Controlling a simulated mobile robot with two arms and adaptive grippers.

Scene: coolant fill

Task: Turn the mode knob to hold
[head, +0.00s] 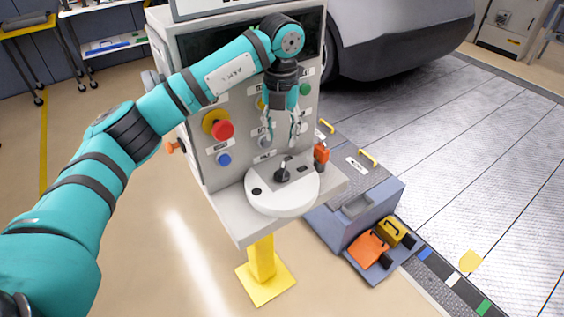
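A grey console stands in the middle with a white round plate (262,197) on its front shelf. A black knob (282,174) stands on that plate with small labels around it; it looks like the mode knob, but the labels are too small to read for sure. My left gripper (282,139) hangs pointing down in front of the panel, above and behind the knob in the picture. Its two fingers are apart, with nothing seen between them. It appears clear of the knob. The gripper partly hides the panel buttons behind it. My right gripper is not in view.
The panel carries a red mushroom button (223,130), a blue button (224,159) and a green button (305,89). A small red-orange part (321,153) stands at the shelf's right. A blue-grey unit with orange and yellow pedals (368,248) sits on the floor at right.

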